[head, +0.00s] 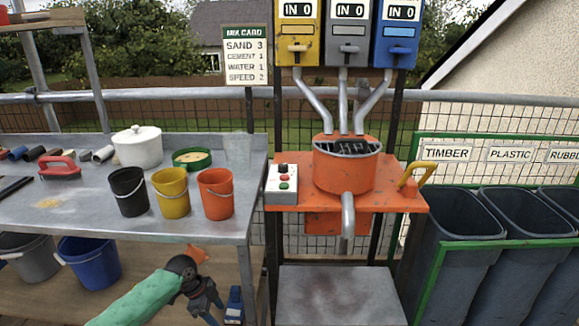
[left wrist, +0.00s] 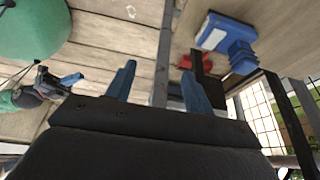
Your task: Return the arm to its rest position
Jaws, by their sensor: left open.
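My left arm comes in from the bottom left of the head view in a green sleeve. Its left gripper (head: 212,308) hangs low in front of the bench, pointing down. In the left wrist view its two blue fingers (left wrist: 158,85) stand wide apart with nothing between them. Another gripper with blue tips (left wrist: 68,80) shows small at the left of that view, beside a green sleeve; it looks like my right one, and its opening is too small to judge. No right arm shows in the head view.
The metal bench (head: 60,215) holds black, yellow (head: 171,193) and orange buckets. Grey and blue (head: 90,262) buckets stand on its lower shelf. The orange mixer (head: 345,170) stands right of it, then bins (head: 455,240). A blue object (left wrist: 225,35) lies beyond my left fingers.

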